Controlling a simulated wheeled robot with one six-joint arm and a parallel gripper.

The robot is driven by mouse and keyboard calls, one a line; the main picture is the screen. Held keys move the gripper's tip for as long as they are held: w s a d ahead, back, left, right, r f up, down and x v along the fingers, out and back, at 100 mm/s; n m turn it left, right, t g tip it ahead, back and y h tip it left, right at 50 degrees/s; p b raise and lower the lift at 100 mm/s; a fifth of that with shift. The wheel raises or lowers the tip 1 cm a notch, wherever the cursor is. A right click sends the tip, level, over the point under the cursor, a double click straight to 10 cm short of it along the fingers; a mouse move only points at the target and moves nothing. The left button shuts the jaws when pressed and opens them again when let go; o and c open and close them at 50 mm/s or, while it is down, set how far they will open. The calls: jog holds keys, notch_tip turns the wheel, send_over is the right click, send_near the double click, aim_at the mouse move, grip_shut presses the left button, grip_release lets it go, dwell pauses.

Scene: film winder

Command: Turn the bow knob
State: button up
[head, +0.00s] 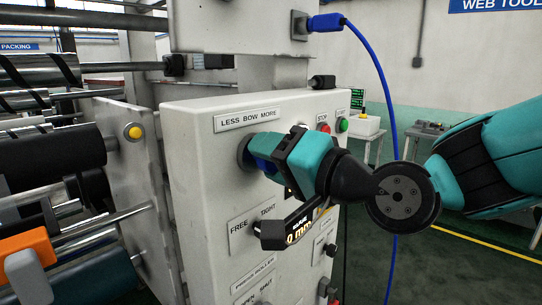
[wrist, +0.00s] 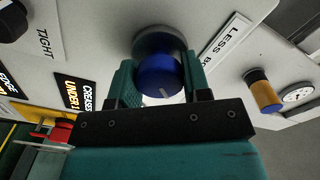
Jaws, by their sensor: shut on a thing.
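The bow knob is a round blue knob (wrist: 160,76) with a light pointer line on its face, on a grey round base (head: 243,152). It sits on the front of the white control panel, just under the label "LESS BOW MORE" (head: 249,118). My gripper (wrist: 159,82) has one teal finger on each side of the knob and is shut on it. In the head view my gripper (head: 262,158) reaches the knob from the right and hides most of it. Only a little blue shows there.
Red stop (head: 323,127) and green (head: 341,125) buttons are at the panel's upper right. The "FREE TIGHT" label (head: 254,226) and a display (head: 302,226) are below my gripper. A blue cable (head: 388,110) hangs at right. Rollers (head: 38,152) are at left.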

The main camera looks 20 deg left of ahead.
dwell(0.3)
jog(key=o, duration=0.9)
jog(key=shift+d, duration=0.1)
jog(key=shift+b+v, duration=3.45)
jog(key=shift+v, duration=5.2)
jog(key=shift+f, duration=0.1)
jog(key=s+d+f+n+g+h, duration=0.1)
jog(key=s+d+f+g+h, duration=0.1)
jog(key=f, duration=0.4)
jog(key=s+d+f+n+g+h, duration=0.2)
jog(key=s+d+f+h, duration=0.1)
jog(key=d+f+h, duration=0.3)
jog(key=s+d+f+n+g+h, duration=0.1)
jog(key=s+d+f+g+h, duration=0.1)
jog(key=f, duration=0.5)
jog(key=shift+s+d+f+n+g+h, duration=0.1)
jog(key=shift+s+d+n+g+h, duration=0.1)
jog(key=shift+s+d+h, duration=0.35)
jog(key=shift+s+d+f+n+g+h, duration=0.15)
jog(key=shift+s+d+n+g+h, duration=0.1)
jog(key=shift+d+h, duration=0.5)
